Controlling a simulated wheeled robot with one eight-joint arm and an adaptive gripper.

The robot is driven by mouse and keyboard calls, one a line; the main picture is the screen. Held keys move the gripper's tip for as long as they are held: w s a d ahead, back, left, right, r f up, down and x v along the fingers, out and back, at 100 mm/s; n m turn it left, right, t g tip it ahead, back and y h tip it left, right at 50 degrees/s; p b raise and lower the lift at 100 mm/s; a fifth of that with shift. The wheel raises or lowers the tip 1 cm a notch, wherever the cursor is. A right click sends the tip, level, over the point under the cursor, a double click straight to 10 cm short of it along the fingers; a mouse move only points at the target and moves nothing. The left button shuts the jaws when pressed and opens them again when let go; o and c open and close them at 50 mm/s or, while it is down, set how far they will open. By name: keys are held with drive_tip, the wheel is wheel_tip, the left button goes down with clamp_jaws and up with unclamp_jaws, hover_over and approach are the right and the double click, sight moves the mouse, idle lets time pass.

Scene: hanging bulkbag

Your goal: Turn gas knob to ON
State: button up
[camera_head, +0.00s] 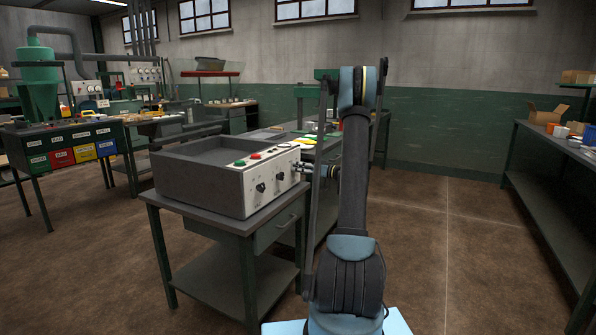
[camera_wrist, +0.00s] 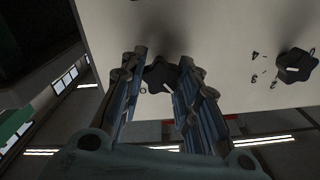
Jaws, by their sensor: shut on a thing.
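A grey control box (camera_head: 200,186) with a white front panel (camera_head: 240,203) stands on a small table. Dark knobs sit on the panel, including a left one (camera_head: 260,187) and one nearer the middle (camera_head: 280,176). My gripper (camera_head: 308,168) is at the panel's right end in the head view. In the wrist view its two fingers lie on either side of a dark knob (camera_wrist: 160,74) near the panel's edge, shut on it. A second knob (camera_wrist: 296,65) with small numbers beside it is to the right, apart from the fingers. I cannot read the held knob's label or setting.
Green and red buttons (camera_head: 240,162) are on the box's top edge. The box's table (camera_head: 200,232) has a drawer and a lower shelf. A long workbench (camera_head: 548,160) with boxes runs along the right. Open floor (camera_head: 440,240) lies between.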

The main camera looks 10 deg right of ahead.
drive_tip(key=shift+w+d+f+m, duration=0.1)
drive_tip(key=shift+m, duration=2.55)
drive_tip(key=shift+d+f+m, duration=0.1)
drive_tip(key=shift+d+m, duration=0.05)
drive_tip(key=shift+m, duration=2.55)
drive_tip(key=shift+w+d+m, duration=0.1)
drive_tip(key=shift+m, duration=2.55)
drive_tip(key=shift+s, duration=0.1)
drive_tip(key=shift+a, duration=0.1)
drive_tip(key=o, duration=1.1)
drive_tip(key=shift+f, duration=0.1)
drive_tip(key=shift+c, duration=0.2)
